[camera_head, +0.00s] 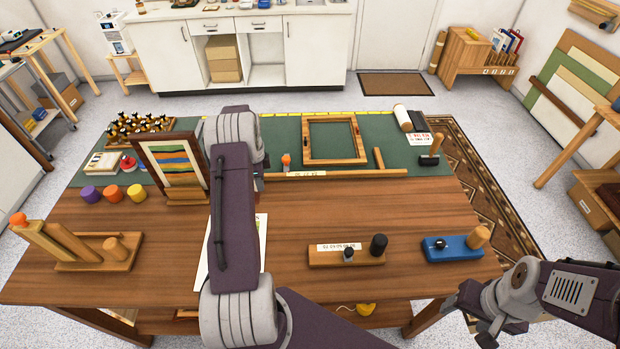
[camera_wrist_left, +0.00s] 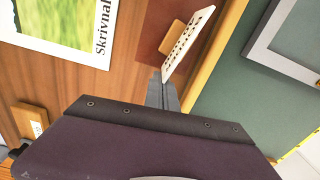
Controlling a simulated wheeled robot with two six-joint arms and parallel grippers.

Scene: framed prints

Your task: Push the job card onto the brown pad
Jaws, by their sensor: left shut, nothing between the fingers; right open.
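The job card (camera_wrist_left: 190,40), white with rows of black marks, shows in the left wrist view, standing tilted beside a tan wooden block that looks like its foot. The reddish-brown pad (camera_wrist_left: 158,28) lies on the table behind it, and the foot overlaps the pad in this view; how far it rests on it I cannot tell. My left gripper (camera_wrist_left: 163,88) is shut and empty, its tips close to the card's lower edge; contact is unclear. In the head view my left arm hides the card and pad. My right gripper (camera_head: 480,312) is open, off the table's right front.
A framed picture (camera_head: 172,165) stands left of my left arm. A wooden strip (camera_head: 340,173) edges the green mat (camera_head: 282,130), with an empty frame (camera_head: 335,157) on it. A wooden block with black knobs (camera_head: 330,258) and a blue block (camera_head: 440,249) stand at the front right.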

